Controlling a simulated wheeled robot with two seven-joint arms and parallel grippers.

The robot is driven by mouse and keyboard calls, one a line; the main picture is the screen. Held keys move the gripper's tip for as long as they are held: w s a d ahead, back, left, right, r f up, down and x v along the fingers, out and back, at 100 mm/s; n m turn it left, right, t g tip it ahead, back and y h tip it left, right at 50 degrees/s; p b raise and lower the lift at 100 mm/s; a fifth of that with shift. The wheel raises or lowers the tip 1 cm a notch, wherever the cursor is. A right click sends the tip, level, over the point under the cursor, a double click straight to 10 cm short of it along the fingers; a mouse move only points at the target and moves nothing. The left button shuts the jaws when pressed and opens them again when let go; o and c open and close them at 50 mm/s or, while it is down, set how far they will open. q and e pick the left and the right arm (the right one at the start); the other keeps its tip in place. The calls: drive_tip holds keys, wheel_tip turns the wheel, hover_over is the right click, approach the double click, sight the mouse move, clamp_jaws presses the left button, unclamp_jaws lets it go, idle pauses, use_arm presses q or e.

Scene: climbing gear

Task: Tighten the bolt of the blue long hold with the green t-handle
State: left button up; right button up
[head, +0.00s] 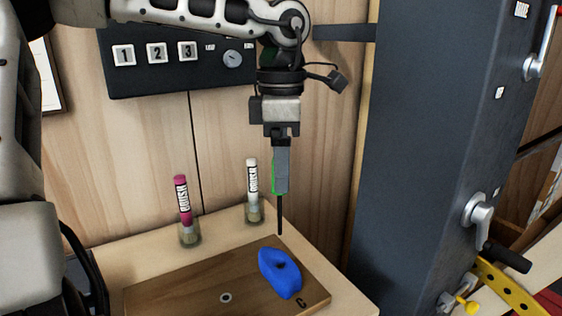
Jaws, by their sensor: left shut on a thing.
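The blue long hold (276,276) lies on a brown wooden board (180,291), near a letter C printed on it. A dark bolt hole shows in the middle of the hold; the bolt itself is too small to make out. My left gripper (282,180) points down and is shut on the green t-handle (275,177). Only a strip of the green grip shows beside the fingers. The t-handle's black shaft hangs straight down, its tip in the picture just above the far end of the hold. I cannot tell the gap exactly. My right gripper is not in view.
Two brushes, one pink (181,198) and one white (252,182), stand in small glass jars behind the board. A dark panel numbered 1 to 3 (122,78) is on the wall. A tall dark grey column (415,140) with cranks stands right of the table.

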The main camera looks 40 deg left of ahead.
use_arm(q)
wheel_tip(320, 180, up, 7)
drive_tip(key=p, duration=0.5)
drive_tip(key=shift+f, duration=0.15)
